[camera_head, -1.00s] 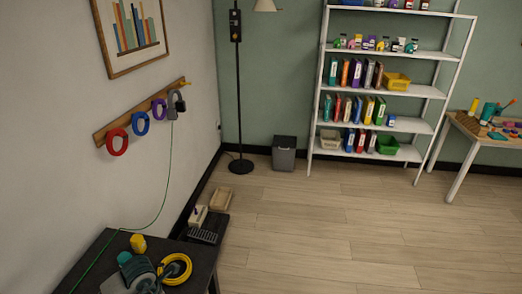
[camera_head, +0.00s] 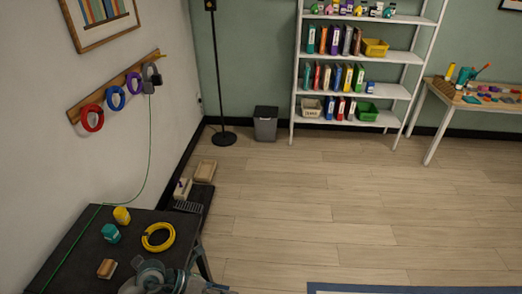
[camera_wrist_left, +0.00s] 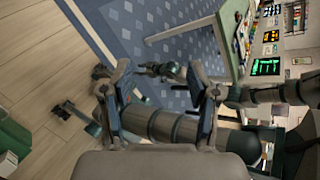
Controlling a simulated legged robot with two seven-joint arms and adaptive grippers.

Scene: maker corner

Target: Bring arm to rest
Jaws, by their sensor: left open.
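My left gripper (camera_wrist_left: 160,95) is open and empty in the left wrist view, with its two fingers spread wide apart over the floor area. Parts of my own arm show at the bottom of the head view, by the front edge of the dark table (camera_head: 72,236). A yellow coil (camera_head: 146,246) lies flat on this table, apart from my arm. I cannot make out my right gripper.
A teal block (camera_head: 110,233), a yellow block (camera_head: 122,215) and a brown block (camera_head: 106,269) are on the table. Coils hang on the wall rack (camera_head: 120,82). A green cord runs down from it. Open wooden floor lies to the right, with a blue-edged rug (camera_head: 400,290).

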